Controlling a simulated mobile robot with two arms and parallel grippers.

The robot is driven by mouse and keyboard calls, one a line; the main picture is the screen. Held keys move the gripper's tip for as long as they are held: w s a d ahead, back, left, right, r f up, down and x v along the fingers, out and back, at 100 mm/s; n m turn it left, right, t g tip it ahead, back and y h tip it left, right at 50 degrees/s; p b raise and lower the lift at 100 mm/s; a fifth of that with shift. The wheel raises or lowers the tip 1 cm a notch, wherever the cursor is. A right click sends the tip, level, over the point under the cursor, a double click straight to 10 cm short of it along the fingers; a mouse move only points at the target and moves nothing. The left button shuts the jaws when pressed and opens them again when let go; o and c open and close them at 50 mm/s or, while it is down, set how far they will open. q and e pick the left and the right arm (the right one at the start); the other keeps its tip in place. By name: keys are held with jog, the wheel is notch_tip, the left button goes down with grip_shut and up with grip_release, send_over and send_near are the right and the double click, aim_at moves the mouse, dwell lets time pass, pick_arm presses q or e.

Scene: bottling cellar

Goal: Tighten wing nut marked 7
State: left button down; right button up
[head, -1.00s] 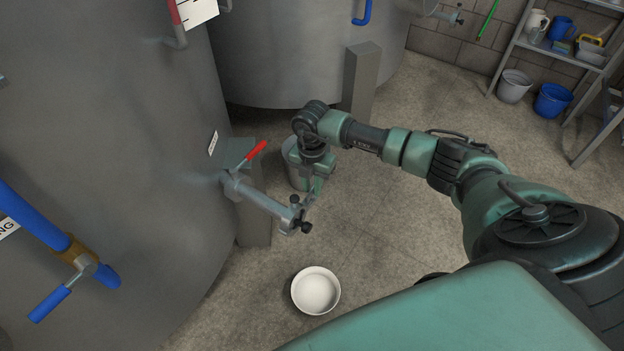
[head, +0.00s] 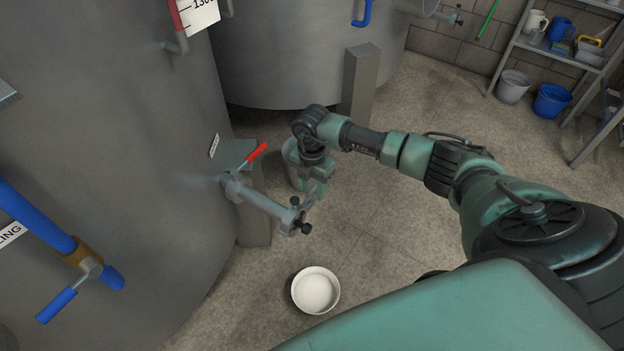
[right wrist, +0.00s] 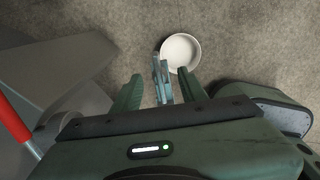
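A grey outlet pipe (head: 262,201) with a red lever (head: 257,152) sticks out of the near tank. At its end is a grey fitting (head: 290,217) with dark knobs (head: 305,228). I cannot read a 7 anywhere. My right gripper (head: 316,192) points down beside the fitting's far right side. In the right wrist view its two green fingers (right wrist: 160,90) stand apart, with a grey-blue metal piece (right wrist: 161,78) between them, nearer the right finger. Gaps show on both sides; whether this is the wing nut I cannot tell. My left gripper is out of view.
A white bowl (head: 315,291) stands on the floor below the fitting. A grey bucket (head: 291,165) stands behind my right gripper. The near tank (head: 130,130) fills the left, with a blue-handled valve (head: 55,303). A shelf with buckets stands far right.

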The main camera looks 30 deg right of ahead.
aim_at(312, 190)
jog(key=shift+r, duration=0.25)
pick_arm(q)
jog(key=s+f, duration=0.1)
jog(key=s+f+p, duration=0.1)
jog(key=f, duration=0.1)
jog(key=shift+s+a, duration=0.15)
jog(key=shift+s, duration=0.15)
pick_arm(e)
notch_tip(312, 190, up, 7)
jog(key=shift+r, duration=0.15)
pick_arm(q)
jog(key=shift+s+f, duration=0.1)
